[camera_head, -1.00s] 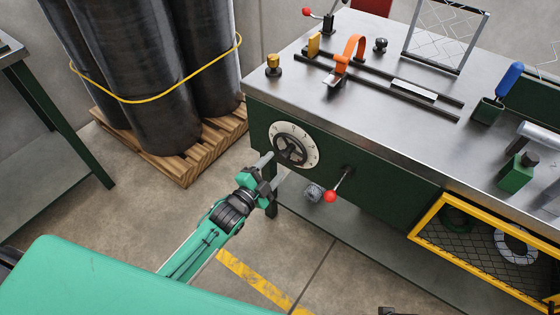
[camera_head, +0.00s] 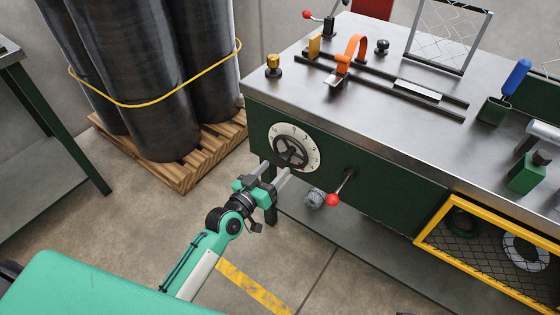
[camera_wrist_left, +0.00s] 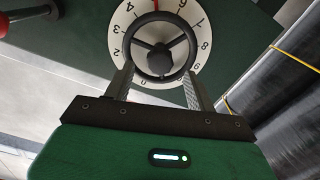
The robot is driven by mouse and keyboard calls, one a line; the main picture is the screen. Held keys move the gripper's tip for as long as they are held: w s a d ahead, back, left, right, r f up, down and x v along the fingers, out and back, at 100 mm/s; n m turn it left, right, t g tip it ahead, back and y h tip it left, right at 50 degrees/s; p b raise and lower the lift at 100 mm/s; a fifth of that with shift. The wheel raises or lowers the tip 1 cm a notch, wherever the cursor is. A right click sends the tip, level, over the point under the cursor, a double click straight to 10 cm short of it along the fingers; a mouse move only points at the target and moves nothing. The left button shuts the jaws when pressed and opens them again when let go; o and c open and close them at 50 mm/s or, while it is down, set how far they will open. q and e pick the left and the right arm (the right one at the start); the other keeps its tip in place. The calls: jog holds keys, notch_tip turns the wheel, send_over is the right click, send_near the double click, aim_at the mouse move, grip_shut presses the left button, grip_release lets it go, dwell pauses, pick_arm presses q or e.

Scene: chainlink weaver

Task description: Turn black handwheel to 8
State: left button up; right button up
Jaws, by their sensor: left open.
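The black handwheel (camera_head: 290,152) sits on a white numbered dial (camera_head: 312,163) on the green front panel of the bench. My left gripper (camera_head: 275,169) is open and empty, just in front of and below the wheel. In the left wrist view its fingers (camera_wrist_left: 157,77) appear on either side of the wheel's lower rim; contact cannot be told. My right gripper is out of view.
A red-knobbed lever (camera_head: 333,198) sticks out of the panel right of the dial. A yellow-framed mesh cage (camera_head: 425,222) is lower right. Black rolls (camera_head: 160,110) on a pallet (camera_head: 190,172) stand left. The floor in front of the panel is open.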

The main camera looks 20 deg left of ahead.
aim_at(281, 162)
pick_arm(q)
jog(key=n+p, duration=0.1)
jog(key=n, duration=0.3)
jog(key=shift+r+n, duration=0.1)
jog(key=shift+n, duration=0.3)
jog(key=n+p, duration=0.1)
jog(key=n, duration=0.7)
jog(key=n+p, duration=0.1)
jog(key=n, duration=0.5)
jog(key=shift+n+p, duration=0.35)
jog(key=shift+n, duration=0.65)
jog(key=x, duration=0.3)
jog(key=shift+w, duration=0.15)
jog(key=shift+w+d, duration=0.2)
jog(key=shift+w, duration=0.1)
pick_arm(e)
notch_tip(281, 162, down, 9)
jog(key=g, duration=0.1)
pick_arm(q)
jog(key=shift+c, duration=0.3)
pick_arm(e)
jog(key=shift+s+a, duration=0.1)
